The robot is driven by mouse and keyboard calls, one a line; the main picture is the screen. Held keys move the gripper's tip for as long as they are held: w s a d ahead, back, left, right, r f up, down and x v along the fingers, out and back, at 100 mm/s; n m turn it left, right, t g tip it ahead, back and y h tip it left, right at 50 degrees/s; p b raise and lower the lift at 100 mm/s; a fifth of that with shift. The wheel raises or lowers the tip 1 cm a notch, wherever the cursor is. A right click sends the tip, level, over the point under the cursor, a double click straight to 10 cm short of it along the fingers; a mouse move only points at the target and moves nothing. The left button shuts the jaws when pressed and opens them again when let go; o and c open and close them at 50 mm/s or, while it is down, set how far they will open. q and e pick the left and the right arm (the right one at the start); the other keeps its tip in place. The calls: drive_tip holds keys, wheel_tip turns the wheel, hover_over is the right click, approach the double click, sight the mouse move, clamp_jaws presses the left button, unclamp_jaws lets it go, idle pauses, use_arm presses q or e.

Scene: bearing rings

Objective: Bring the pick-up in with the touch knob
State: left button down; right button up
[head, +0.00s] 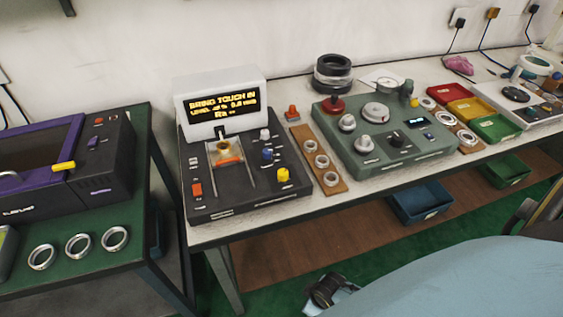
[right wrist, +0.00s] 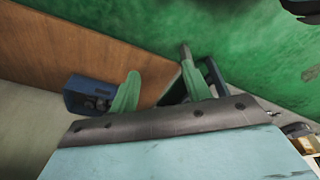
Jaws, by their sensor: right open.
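The dark test unit (head: 230,200) stands on the white bench in the head view. Its screen (head: 222,102) shows yellow text starting "BRING TOUCH IN"; the smaller lines are hard to read. A brass-coloured round part (head: 224,150) sits between two rails below the screen; I take it to be the pick-up area. On the unit's right side are a pale knob (head: 265,134), a blue knob (head: 267,154) and a yellow knob (head: 283,175); their labels are unreadable. My right gripper (right wrist: 160,90) is open and empty, its green fingers apart, low and away from the unit. My left gripper is out of view.
A wooden strip with rings (head: 328,172) and a green unit (head: 385,135) stand right of the test unit. Coloured trays (head: 464,107) lie farther right. A blue bin (head: 420,200) sits on the lower shelf. A purple-fronted machine (head: 70,160) is on the left bench.

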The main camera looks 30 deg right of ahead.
drive_tip(key=w+a+r+n+y+p, duration=0.1)
drive_tip(key=w+a+r+n, duration=0.25)
drive_tip(key=r, duration=0.65)
drive_tip(key=w+a+r+n+p, duration=0.15)
drive_tip(key=w+r, duration=0.25)
drive_tip(key=r, duration=0.6)
drive_tip(key=w+a+r+n+y, duration=0.1)
drive_tip(key=w+a+r+n, duration=0.25)
drive_tip(key=r, duration=0.65)
wheel_tip(320, 180, up, 16)
drive_tip(key=n+g+h, duration=0.2)
drive_tip(key=n, duration=1.1)
hover_over(283, 172)
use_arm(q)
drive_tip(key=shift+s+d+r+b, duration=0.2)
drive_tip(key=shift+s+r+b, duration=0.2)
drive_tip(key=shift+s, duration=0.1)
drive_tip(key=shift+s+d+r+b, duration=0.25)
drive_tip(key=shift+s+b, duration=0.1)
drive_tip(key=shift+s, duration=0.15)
use_arm(e)
drive_tip(key=shift+m, duration=0.25)
wheel_tip(283, 172, down, 13)
drive_tip(key=shift+r, duration=0.1)
drive_tip(key=shift+c, duration=0.2)
drive_tip(key=c, duration=0.9)
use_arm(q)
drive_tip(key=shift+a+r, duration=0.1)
use_arm(e)
drive_tip(key=shift+c, duration=0.2)
